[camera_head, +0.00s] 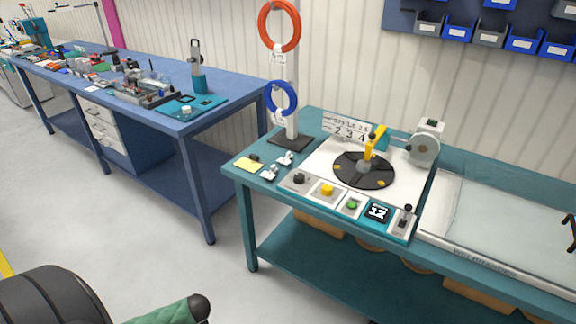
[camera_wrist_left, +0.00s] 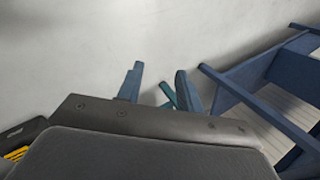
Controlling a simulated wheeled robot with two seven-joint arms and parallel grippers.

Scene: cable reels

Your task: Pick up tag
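A small yellow card (camera_head: 248,164), which may be the tag, lies on the left end of the teal workbench (camera_head: 238,172) in the head view. No gripper is near either one. A dark housing (camera_wrist_left: 150,155) of my left wrist or gripper fills the lower part of the left wrist view. My right gripper is in neither view.
White clips (camera_head: 285,158) lie beside the yellow card. A post holds an orange ring (camera_head: 279,27) and a blue ring (camera_head: 281,98). A black turntable (camera_head: 350,175) stands mid-bench. A cluttered blue bench (camera_head: 250,93) stands left; the floor between is clear.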

